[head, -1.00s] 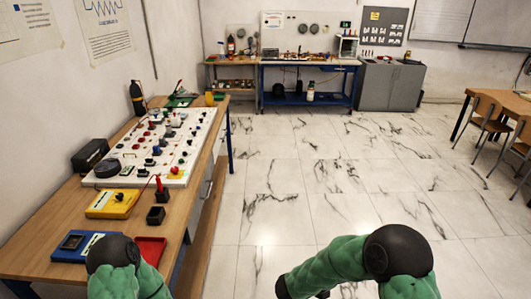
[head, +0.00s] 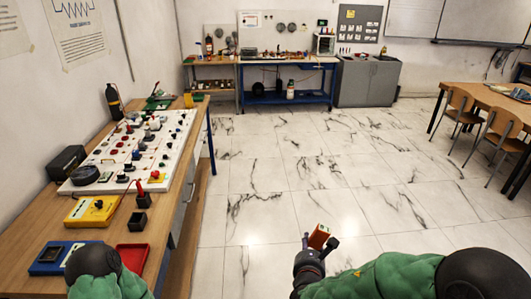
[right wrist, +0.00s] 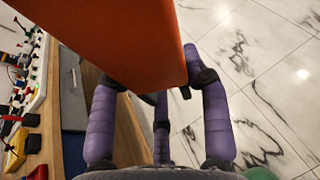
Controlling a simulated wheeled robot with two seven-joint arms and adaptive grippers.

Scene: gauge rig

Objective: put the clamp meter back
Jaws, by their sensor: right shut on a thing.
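My right gripper (head: 319,241) is shut on the orange clamp meter (head: 319,235), held over the floor to the right of the long wooden table. In the right wrist view the clamp meter (right wrist: 115,35) is a large orange body between the purple-grey fingers of the gripper (right wrist: 160,85). Its face and its jaw end cannot be made out. A green part of my left arm shows at the lower left of the head view, but my left gripper is not visible.
The wooden table (head: 38,215) on the left bears a white board (head: 100,165) with many knobs, a yellow box (head: 92,209), a small black holder (head: 137,221), a red tray (head: 133,257) and a blue unit (head: 48,262). The marble floor (head: 265,185) is open.

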